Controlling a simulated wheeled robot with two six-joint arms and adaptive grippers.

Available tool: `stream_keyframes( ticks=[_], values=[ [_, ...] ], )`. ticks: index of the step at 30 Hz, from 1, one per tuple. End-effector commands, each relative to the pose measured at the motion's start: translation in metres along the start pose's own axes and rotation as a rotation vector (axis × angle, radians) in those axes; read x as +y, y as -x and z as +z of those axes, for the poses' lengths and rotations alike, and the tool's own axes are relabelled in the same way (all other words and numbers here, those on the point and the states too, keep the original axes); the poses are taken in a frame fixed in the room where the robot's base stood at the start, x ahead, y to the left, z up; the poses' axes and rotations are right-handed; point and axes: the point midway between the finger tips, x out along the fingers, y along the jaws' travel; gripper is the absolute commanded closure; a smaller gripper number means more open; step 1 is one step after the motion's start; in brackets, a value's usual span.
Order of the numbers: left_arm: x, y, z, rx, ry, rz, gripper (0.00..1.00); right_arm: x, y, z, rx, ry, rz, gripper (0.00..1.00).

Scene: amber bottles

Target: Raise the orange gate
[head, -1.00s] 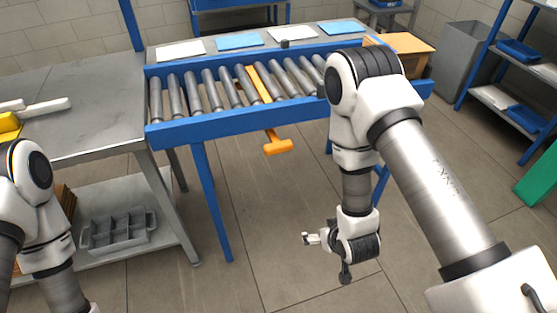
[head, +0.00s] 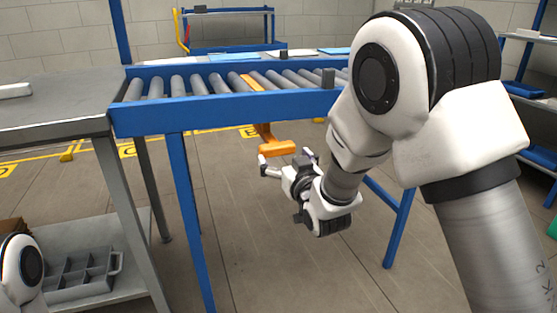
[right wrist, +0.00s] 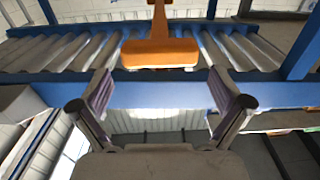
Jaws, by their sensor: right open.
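The orange gate shows in the head view as a bar among the rollers and an orange T-shaped handle (head: 278,148) that sticks out below the conveyor's front rail. The handle also shows in the right wrist view (right wrist: 160,54), upper middle, its wide crosspiece facing me. My right gripper (head: 287,163) is open and empty, just below and close to the handle in the head view. In the right wrist view its two fingers (right wrist: 160,98) stand apart on either side of the handle's line, with the handle beyond their tips. I see no contact. My left gripper is out of view.
The roller conveyor's blue front rail (head: 225,110) runs above the right gripper, with blue legs (head: 190,220) on both sides. A grey table (head: 55,105) adjoins at left, with a grey divided tray (head: 80,275) on its lower shelf. Floor under the conveyor is open.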

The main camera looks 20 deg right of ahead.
Motion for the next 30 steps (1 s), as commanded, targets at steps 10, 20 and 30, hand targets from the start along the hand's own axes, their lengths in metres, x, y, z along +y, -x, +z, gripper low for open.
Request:
stream_keyframes(
  ticks=[10, 20, 30],
  values=[
    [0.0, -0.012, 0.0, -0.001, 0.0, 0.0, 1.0, 0.0, -0.041, 0.001, -0.001, 0.0, 0.001, 0.0],
    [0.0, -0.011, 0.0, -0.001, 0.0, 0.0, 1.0, 0.0, -0.041, 0.001, -0.002, 0.0, 0.001, 0.6],
    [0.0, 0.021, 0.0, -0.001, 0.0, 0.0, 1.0, 0.0, -0.041, -0.039, 0.001, 0.0, 0.001, 0.69]
  ],
)
